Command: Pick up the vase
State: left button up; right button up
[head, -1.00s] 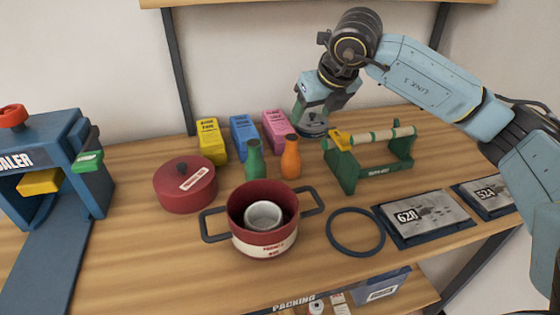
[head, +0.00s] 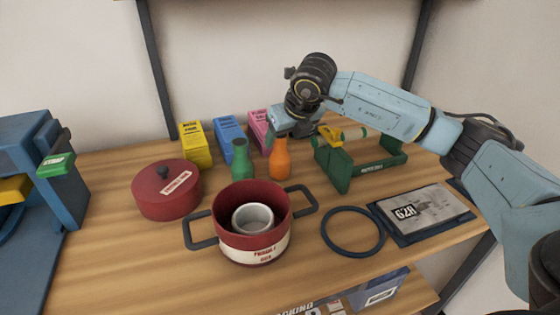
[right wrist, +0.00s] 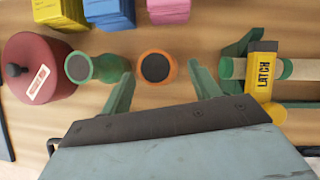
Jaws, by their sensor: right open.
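Two bottle-shaped vases stand upright on the wooden table, a green one (head: 242,162) and an orange one (head: 280,160). Both show from above in the right wrist view, the green one (right wrist: 96,67) at left and the orange one (right wrist: 157,68) near the middle. My right gripper (right wrist: 162,73) is open and empty. In the right wrist view its two green fingers lie to either side of the orange vase, with no clear contact. My left gripper is out of view.
Yellow, blue and pink boxes (head: 195,146) stand behind the vases. A green latch stand (head: 342,175) is close on the right. A red pot (head: 262,245) holding a white cup is in front, with a red lid (head: 167,190) left and a blue ring (head: 352,232) right.

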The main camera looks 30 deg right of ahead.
aim_at(278, 144)
jog(key=x, duration=0.4)
jog(key=shift+w+a+r, duration=0.1)
jog(key=shift+w+a, duration=0.05)
jog(key=shift+a, duration=0.05)
jog(key=shift+w+f+b, duration=0.25)
jog(key=shift+f+b, duration=0.05)
jog(key=shift+f, duration=0.05)
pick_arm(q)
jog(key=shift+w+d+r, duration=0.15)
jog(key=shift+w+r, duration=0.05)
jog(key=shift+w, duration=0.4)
pick_arm(e)
jog(key=c, duration=1.2)
